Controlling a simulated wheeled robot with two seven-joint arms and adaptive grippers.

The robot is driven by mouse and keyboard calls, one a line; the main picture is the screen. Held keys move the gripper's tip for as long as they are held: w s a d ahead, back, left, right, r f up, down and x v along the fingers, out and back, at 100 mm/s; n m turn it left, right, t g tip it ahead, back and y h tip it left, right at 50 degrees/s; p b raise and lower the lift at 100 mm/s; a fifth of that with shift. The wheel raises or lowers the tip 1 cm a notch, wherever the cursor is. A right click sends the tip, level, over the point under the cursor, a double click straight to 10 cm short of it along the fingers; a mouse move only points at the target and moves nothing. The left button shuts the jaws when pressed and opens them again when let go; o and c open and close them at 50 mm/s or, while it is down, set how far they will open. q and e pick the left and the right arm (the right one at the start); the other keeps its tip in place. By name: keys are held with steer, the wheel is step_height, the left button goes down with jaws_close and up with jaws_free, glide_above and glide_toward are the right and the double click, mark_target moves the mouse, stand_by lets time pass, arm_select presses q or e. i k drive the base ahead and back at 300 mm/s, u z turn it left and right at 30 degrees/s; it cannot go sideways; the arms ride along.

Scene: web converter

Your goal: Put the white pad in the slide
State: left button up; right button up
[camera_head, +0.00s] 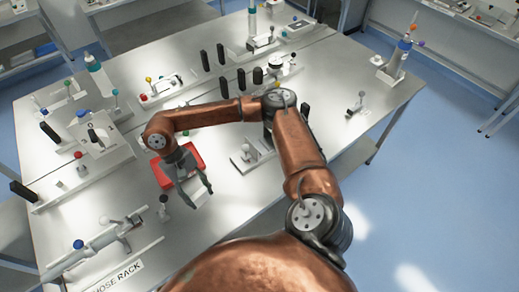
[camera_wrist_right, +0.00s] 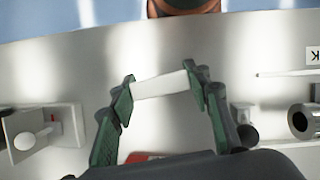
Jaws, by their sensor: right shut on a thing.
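My right gripper (camera_head: 201,196) is over the front left part of the steel table, near a red block. In the right wrist view, the right gripper (camera_wrist_right: 160,88) has its green fingertips closed on the two ends of the white pad (camera_wrist_right: 158,86). The pad is a short pale bar lying across between the fingers, seen above the bare metal table. In the head view the pad cannot be made out. I cannot tell which fixture is the slide. My left gripper is not in view.
A red block (camera_head: 163,172) is beside the gripper. A hose rack (camera_head: 100,250) lies at the front left. Fixtures with black uprights (camera_head: 221,54) stand toward the back. In the wrist view, a white fixture (camera_wrist_right: 30,137) is at left and a metal cylinder (camera_wrist_right: 304,121) at right.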

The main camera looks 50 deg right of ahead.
mark_target(261, 148)
steer(key=u, duration=2)
steer(key=k, duration=2.05)
steer(key=z, duration=0.9)
